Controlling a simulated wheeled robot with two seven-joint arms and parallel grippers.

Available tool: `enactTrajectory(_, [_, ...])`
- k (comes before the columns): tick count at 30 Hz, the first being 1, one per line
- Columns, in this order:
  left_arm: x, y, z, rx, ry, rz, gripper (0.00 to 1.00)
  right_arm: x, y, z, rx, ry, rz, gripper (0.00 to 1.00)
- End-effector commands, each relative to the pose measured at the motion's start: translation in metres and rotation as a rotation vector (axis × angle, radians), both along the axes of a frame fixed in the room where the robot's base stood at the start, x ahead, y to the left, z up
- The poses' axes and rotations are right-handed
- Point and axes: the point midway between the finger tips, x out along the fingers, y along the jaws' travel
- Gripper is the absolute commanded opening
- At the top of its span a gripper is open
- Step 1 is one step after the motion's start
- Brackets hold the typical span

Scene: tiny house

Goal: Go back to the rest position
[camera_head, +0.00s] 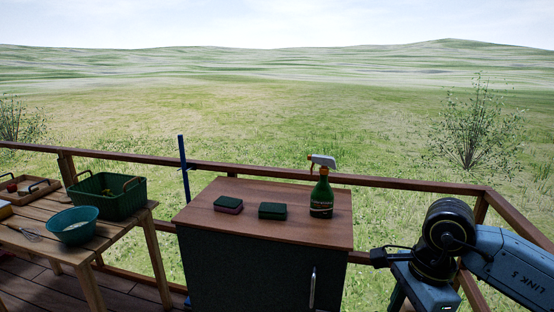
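No gripper of mine shows in the head view. Part of my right arm (455,250) comes in from the right edge, beside the right side of the cabinet. Its gripper end is out of the picture, so I cannot see whether it is open or shut. My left arm is not in view. The cabinet (262,191) has a brown wooden top. A green spray bottle (321,197) with a white and orange trigger head stands upright on it.
A wooden table (107,231) at the left holds a green basket (110,198), a teal bowl (74,226), a whisk (28,233) and a wooden tray (40,187). A wooden railing (400,183) runs behind the cabinet. A blue pole (184,165) stands at the railing.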

Motion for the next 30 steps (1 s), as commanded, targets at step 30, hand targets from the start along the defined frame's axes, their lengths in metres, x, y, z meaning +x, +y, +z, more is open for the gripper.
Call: enactTrajectory(30, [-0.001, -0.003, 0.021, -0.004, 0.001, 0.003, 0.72, 0.005, 0.014, 0.014, -0.002, -0.001, 0.986, 0.49])
